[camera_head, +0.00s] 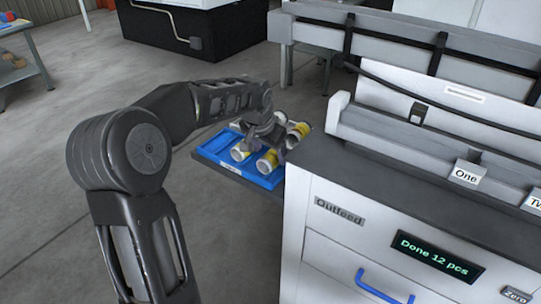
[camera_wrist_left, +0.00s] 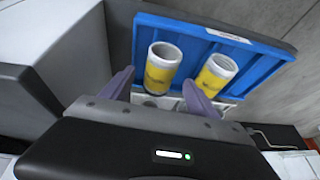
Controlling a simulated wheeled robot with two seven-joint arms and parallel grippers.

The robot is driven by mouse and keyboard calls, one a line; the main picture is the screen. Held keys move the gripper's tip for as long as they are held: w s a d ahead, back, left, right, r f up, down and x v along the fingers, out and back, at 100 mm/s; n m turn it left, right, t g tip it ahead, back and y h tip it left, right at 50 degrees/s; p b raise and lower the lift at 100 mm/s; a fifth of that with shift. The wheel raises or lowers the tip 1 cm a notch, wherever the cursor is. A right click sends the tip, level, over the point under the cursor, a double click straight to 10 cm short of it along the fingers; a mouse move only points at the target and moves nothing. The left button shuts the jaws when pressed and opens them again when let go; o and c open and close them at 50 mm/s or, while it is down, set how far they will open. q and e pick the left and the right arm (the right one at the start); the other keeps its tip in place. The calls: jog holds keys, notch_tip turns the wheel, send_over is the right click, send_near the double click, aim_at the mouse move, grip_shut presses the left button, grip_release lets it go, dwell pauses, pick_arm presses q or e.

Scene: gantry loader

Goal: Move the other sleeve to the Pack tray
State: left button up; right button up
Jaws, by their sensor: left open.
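A blue tray (camera_head: 266,181) with a white label too small to read lies at the left end of the machine. Yellow sleeves with white ends show there: one on the left (camera_head: 240,150), one nearer the front (camera_head: 267,161), and one at the back right (camera_head: 298,132), partly behind my gripper. The wrist view shows the blue tray (camera_wrist_left: 262,60) with two sleeves, left (camera_wrist_left: 162,68) and right (camera_wrist_left: 215,75). My left gripper (camera_head: 268,140) is over the tray, open. Its fingers (camera_wrist_left: 160,78) spread around the left sleeve's near end in the picture; contact is unclear. My right gripper is not in view.
The machine's dark ledge (camera_head: 400,190) and grey rail (camera_head: 400,138) stand right of the tray. Below is a drawer with a blue handle (camera_head: 377,287). The display (camera_head: 437,256) reads "Done 12 pcs". Open floor lies left of the tray.

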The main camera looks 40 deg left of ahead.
pick_arm(q)
jog(key=v, duration=0.5)
jog(key=shift+r, duration=0.15)
jog(key=shift+r, duration=0.1)
notch_tip(320, 180, up, 6)
jog(key=p, duration=0.4)
dwell(0.9)
